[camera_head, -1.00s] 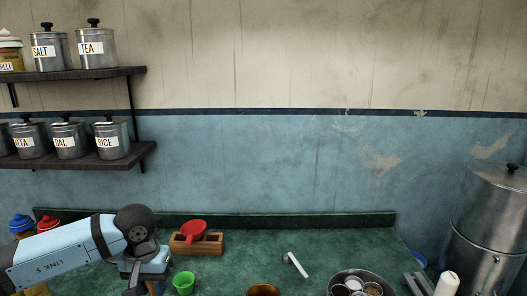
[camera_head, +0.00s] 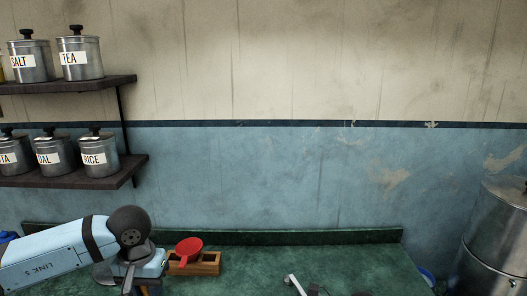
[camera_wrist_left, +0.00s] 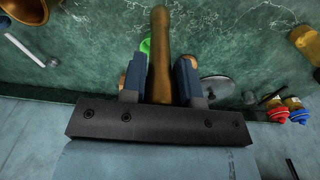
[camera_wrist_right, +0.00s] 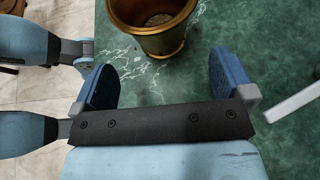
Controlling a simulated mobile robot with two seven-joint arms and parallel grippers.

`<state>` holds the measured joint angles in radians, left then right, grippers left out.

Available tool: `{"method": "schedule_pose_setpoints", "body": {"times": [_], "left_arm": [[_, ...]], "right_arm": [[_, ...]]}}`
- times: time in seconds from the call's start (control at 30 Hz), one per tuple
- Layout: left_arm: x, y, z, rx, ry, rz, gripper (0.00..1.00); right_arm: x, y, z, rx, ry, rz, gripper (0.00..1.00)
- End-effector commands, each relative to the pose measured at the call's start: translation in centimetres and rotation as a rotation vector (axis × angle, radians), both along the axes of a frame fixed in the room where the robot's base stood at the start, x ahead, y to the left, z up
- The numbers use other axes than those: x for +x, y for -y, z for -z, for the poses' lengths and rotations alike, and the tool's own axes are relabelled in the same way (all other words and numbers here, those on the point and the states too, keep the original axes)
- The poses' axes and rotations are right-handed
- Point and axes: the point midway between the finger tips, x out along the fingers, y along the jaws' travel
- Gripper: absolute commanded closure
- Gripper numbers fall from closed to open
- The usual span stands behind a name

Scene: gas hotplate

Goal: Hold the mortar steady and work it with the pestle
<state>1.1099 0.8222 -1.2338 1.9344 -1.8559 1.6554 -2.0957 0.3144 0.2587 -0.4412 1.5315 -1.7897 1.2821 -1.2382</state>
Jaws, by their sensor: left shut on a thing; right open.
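The brass mortar (camera_wrist_right: 152,25) stands on the green counter at the top of the right wrist view, its bowl open towards me. The pestle is apart from the mortar. The mortar is out of the head view.
A green cup (camera_wrist_left: 145,46) is partly hidden behind the pestle. A wooden rack (camera_head: 207,264) with a red ladle-like thing (camera_head: 189,248) stands near my left arm. A white-handled tool (camera_head: 295,285) lies on the counter. A large steel vessel (camera_head: 495,240) stands at the right.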

Motion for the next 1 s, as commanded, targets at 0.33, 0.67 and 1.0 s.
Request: {"method": "schedule_pose_setpoints", "body": {"times": [0.33,0.67,1.0], "left_arm": [[0.0,0.0,1.2,0.000,0.000,0.000,0.98],[0.0,0.0,3.2,-0.001,0.001,0.000,0.98],[0.0,0.0,3.3,-0.001,0.001,0.000,0.98]], "right_arm": [[-0.1,-4.6,2.8,0.004,-0.004,0.001,0.00],[-0.1,-7.3,4.1,0.003,-0.002,0.001,0.00],[-0.1,-7.7,4.1,0.003,-0.004,0.002,0.00]]}}
